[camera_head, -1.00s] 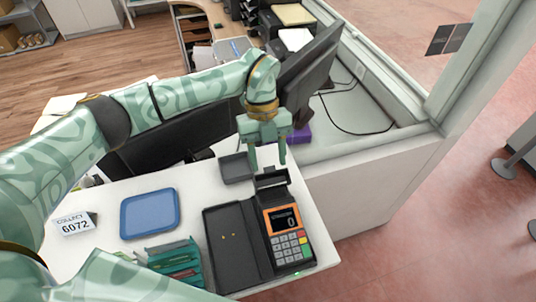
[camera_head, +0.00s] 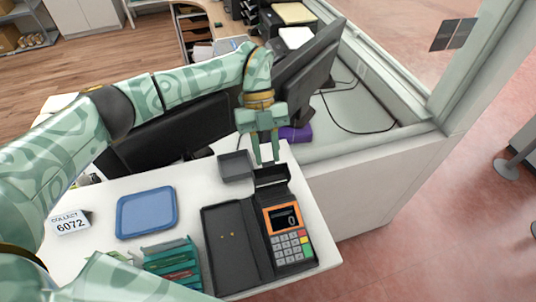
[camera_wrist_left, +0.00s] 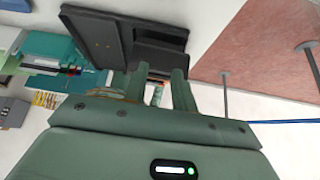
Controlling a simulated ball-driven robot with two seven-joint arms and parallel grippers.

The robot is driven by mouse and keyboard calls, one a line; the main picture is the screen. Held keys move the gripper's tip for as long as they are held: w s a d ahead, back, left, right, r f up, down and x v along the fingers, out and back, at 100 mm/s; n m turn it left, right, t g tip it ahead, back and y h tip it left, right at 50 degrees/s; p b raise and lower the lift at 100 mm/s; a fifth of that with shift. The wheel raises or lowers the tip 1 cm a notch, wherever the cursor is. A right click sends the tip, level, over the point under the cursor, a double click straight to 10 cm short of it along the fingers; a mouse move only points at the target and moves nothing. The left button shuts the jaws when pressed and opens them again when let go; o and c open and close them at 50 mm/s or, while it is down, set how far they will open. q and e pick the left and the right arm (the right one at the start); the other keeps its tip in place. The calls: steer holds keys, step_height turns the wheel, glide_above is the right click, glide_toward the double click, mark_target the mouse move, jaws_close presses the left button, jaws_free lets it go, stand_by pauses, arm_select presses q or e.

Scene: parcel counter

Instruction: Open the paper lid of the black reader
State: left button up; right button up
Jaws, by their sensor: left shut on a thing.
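The black reader (camera_head: 291,245) stands on the white counter, with an orange-framed screen showing 0 and a keypad. Its paper lid (camera_head: 271,174) is a small black flap at the reader's far end and stands tilted up. My left gripper (camera_head: 267,162) reaches down from above and is shut on the lid's upper edge. In the left wrist view the two green fingers (camera_wrist_left: 159,86) stand close together beside black parts, and the lid cannot be told clearly there. My right gripper is not in view.
A small grey tray (camera_head: 236,167), a blue tray (camera_head: 147,213), a teal card holder (camera_head: 172,263) and a COLLECT 6072 sign (camera_head: 71,222) share the counter. A monitor (camera_head: 308,68) stands behind the gripper.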

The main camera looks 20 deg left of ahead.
mark_target(268, 172)
arm_select(q)
steer(key=f+g+b, duration=0.1)
steer(key=b, duration=0.1)
steer(key=w+g+h+b, duration=0.1)
steer(key=b, duration=0.1)
steer(key=shift+w+a+f, duration=0.25)
steer(key=shift+a+f, duration=0.15)
steer(key=shift+w+a+f+b, duration=0.15)
steer(key=shift+w+a+b, duration=0.05)
steer(key=shift+b, duration=0.45)
steer(key=o, duration=1)
steer(key=shift+w, duration=0.1)
